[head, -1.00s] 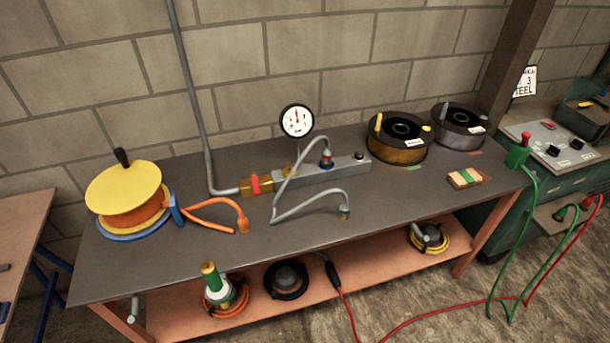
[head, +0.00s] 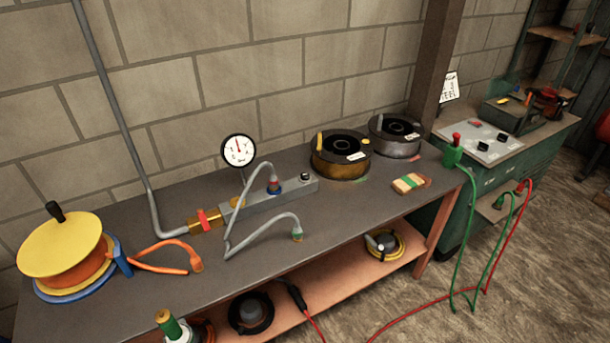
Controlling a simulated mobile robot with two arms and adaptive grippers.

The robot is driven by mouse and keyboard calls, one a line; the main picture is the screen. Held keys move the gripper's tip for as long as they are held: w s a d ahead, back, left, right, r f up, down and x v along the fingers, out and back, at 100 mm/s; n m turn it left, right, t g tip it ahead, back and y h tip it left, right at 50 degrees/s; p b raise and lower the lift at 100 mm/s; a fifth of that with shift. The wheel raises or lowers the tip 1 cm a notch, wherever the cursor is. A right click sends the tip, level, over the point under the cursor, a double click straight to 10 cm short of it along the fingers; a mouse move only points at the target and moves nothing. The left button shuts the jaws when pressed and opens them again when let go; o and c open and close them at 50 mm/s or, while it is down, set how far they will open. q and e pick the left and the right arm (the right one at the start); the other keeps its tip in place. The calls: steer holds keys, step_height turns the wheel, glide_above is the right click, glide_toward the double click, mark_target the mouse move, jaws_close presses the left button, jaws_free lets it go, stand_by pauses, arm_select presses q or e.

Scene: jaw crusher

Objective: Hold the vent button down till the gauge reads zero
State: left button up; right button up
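The round white gauge (head: 239,150) stands on a stem behind the grey manifold block (head: 262,198) on the dark workbench. Its red needle points up, slightly left; the numbers are too small to read. A small dark button (head: 305,177) sits on top of the manifold's right end and looks like the vent button. Nothing touches it. A grey hose joins a red and blue coupling (head: 274,186) on the manifold, and another grey hose ends in a green-tipped fitting (head: 297,234) on the bench. Neither gripper is in view.
A yellow and orange reel (head: 62,250) stands at the bench's left end. Two ring-shaped units, brassy (head: 340,168) and grey (head: 394,150), stand at the back right. A striped block (head: 408,184) lies near the right end. Red and green cables run across the floor at right.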

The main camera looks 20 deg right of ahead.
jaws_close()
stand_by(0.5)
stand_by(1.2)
